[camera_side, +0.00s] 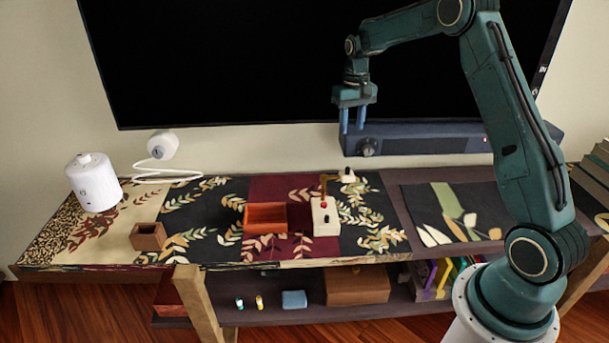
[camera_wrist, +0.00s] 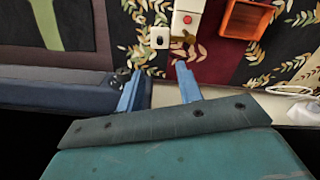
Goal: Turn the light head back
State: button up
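The light has a white box base (camera_side: 325,217) with a red button on top, standing on the patterned cloth. A brass arm (camera_side: 325,186) rises from its back, and a small white head (camera_side: 347,176) sits to the right of it. In the wrist view, the base (camera_wrist: 187,22) is at the top, with the head (camera_wrist: 160,36) at its lower left. My gripper (camera_side: 352,128) is open and empty, pointing down well above the light and apart from it. Its two blue fingers (camera_wrist: 158,72) show spread in the wrist view.
An orange-red tray (camera_side: 265,232) is left of the light. A dark soundbar (camera_side: 425,139) is behind, below the big black screen (camera_side: 240,60). A small brown box (camera_side: 147,237) and a white canister (camera_side: 93,182) with a cord are at left. The dark mat (camera_side: 440,215) at right is clear.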

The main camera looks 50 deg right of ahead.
aim_at(348, 167)
jog(key=shift+f, duration=0.15)
jog(key=shift+f, duration=6.8)
jog(key=shift+c, duration=0.5)
grip_shut()
